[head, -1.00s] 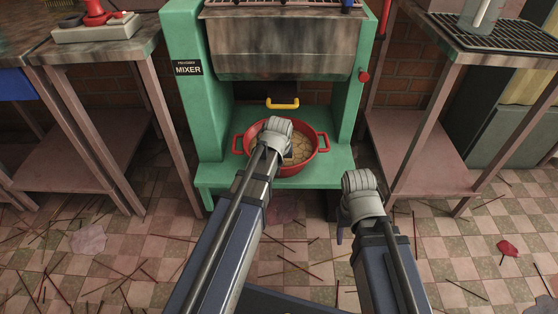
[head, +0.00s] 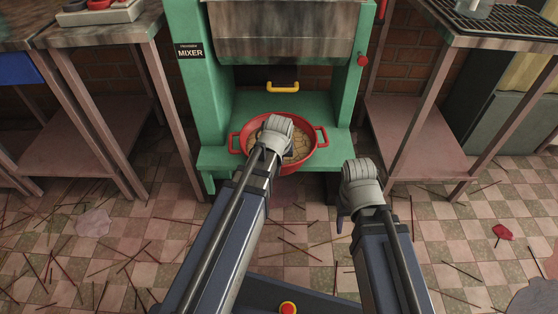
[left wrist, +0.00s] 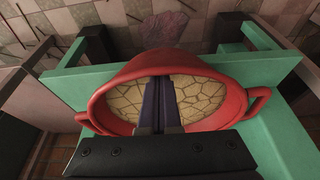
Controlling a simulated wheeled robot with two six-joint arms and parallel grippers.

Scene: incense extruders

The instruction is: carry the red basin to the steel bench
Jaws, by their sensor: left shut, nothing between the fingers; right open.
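The red basin (head: 310,163) holds a tan, cracked mass and sits on the green mixer's low shelf (head: 215,160), its near side reaching over the front edge. In the left wrist view, the shut, empty fingers (left wrist: 161,105) point into the basin (left wrist: 215,72); contact is unclear. My right gripper (head: 342,216) is open and empty, right of and nearer than the basin. Metal-topped benches stand left (head: 100,34) and right (head: 500,38); I cannot tell which is the steel bench.
The green mixer (head: 205,100) stands around the basin, with a yellow handle (head: 283,87) just behind it. Thin sticks and a red scrap (head: 502,232) lie on the checkered floor. A device (head: 100,14) stands on the left bench.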

